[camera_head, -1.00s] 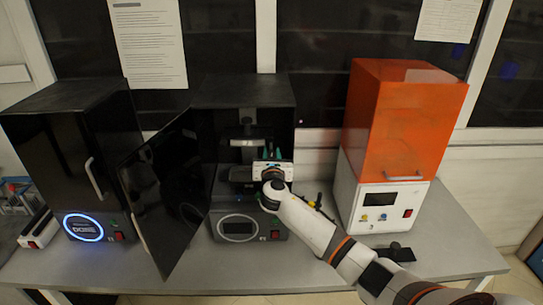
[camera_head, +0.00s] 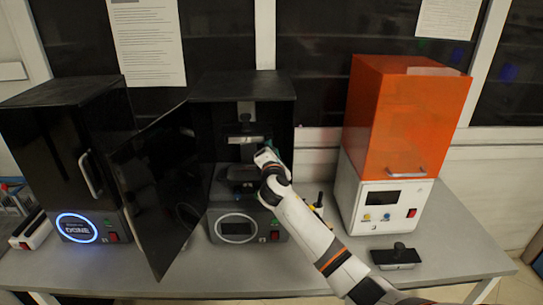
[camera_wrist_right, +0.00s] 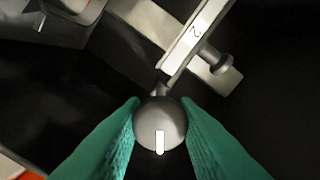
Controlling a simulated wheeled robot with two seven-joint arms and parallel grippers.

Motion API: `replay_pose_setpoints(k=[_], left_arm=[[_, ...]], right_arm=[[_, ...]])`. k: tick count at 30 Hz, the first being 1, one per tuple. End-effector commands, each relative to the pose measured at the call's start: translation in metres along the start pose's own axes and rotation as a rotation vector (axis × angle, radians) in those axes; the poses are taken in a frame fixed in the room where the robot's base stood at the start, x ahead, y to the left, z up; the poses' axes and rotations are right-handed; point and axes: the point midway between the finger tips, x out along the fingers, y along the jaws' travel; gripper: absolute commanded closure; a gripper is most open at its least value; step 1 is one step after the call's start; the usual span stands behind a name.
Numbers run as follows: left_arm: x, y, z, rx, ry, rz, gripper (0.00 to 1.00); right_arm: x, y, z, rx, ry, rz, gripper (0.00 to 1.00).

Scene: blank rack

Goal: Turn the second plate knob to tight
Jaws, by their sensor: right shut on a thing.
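The middle black printer (camera_head: 245,88) stands with its dark door (camera_head: 155,195) swung open to the left. Inside it, a light plate holder (camera_head: 243,140) shows; in the right wrist view its bar is marked "2" (camera_wrist_right: 196,32). A round grey knob (camera_wrist_right: 160,122) with a white mark is at the bar's lower end. The mark points toward the bottom of that picture. My right gripper (camera_wrist_right: 160,130) has its green fingers against both sides of the knob and is shut on it. In the head view my right gripper (camera_head: 268,146) hides the knob. My left gripper is out of view.
A closed black printer (camera_head: 62,150) with a lit blue ring stands at left. An orange-hooded white machine (camera_head: 405,120) stands at right. A small black block with a knob (camera_head: 396,257) lies before it on the grey table (camera_head: 450,235).

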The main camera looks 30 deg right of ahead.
Motion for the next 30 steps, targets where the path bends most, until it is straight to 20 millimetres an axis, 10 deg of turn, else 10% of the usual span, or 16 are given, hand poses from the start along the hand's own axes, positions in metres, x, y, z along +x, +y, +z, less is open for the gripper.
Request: replay_pose_setpoints(k=[30], left_arm=[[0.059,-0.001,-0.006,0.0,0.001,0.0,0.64]], right_arm=[[0.0,0.006,0.005,0.969,-0.002,0.003,0.96]])
